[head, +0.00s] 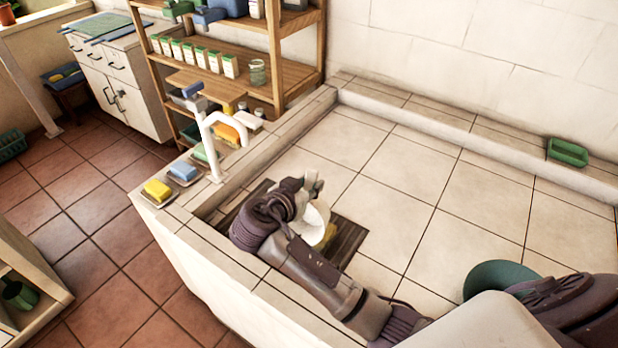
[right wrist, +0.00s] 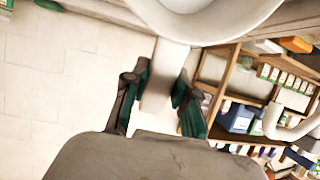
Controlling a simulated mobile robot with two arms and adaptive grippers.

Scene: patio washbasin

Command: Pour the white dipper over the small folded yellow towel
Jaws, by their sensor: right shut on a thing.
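My right gripper (head: 312,184) is over the tiled basin, shut on the handle of the white dipper (head: 319,218). In the right wrist view, the fingers (right wrist: 161,88) close on both sides of the pale handle, and the dipper's round bowl (right wrist: 205,22) is at the top edge. A yellow towel (head: 327,236) shows partly just below the dipper, on the dark slatted mat (head: 349,238). The dipper and gripper hide the rest of it. Whether anything is in the dipper or flowing from it cannot be told. My left gripper does not show.
A white tap (head: 213,150) stands on the basin's ledge, beside another yellow folded cloth (head: 157,190) and several coloured items. A green dish (head: 568,152) sits on the far ledge. A teal bowl (head: 487,280) is at the right. The basin floor between is clear.

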